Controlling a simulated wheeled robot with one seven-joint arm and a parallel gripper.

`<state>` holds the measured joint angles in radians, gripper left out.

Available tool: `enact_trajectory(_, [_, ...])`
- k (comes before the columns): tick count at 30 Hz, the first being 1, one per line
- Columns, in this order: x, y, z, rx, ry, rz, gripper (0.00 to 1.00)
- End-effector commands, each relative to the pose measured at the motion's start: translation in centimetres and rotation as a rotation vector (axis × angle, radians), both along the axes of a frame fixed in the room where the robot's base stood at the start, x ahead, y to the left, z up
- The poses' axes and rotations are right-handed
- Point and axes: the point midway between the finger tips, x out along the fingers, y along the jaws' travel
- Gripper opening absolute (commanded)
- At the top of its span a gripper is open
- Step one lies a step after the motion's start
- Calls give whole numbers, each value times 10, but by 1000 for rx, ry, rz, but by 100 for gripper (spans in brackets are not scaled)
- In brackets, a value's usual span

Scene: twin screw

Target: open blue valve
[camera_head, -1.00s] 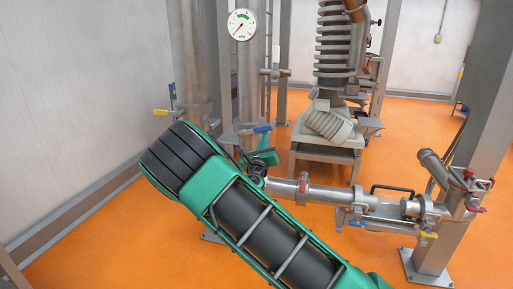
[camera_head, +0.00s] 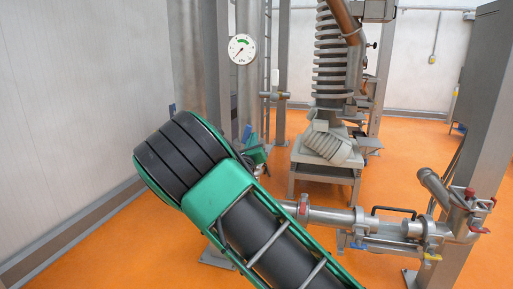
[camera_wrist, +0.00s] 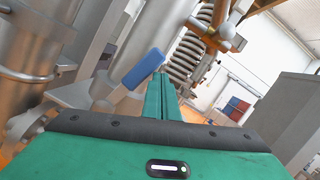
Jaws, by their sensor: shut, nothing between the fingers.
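The blue valve handle (camera_wrist: 143,68) shows in the wrist view as a flat blue grip on a steel pipe fitting. It lies at a slant just left of my gripper's fingertips; I cannot tell whether they touch. My gripper (camera_wrist: 160,80) has its green fingers together with nothing between them. In the head view a small blue handle (camera_head: 247,133) shows beside the tall pipe, just above my gripper (camera_head: 258,153), which is mostly hidden behind my arm.
A pipe assembly (camera_head: 330,216) with red, blue and yellow handles stands at the lower right. A coiled column (camera_head: 328,75) rests on a stand behind. A steel post (camera_head: 477,130) is at the right. Orange floor (camera_head: 110,245) lies open at left.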

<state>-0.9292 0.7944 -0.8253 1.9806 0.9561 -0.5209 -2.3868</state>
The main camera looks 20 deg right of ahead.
Motion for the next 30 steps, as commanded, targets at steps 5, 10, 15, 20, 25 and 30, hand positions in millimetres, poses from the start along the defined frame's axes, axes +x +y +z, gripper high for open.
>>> enact_trajectory(5, [7,9,7,0,-1,1,0])
enact_trajectory(10, [12,16,11,-1,-1,0,0])
enact_trajectory(15, [15,20,13,0,0,-1,0])
enact_trajectory(20, [16,22,14,0,0,-2,0])
enact_trajectory(25, [16,22,14,-1,0,-1,0])
enact_trajectory(30, [17,23,14,0,0,-1,0])
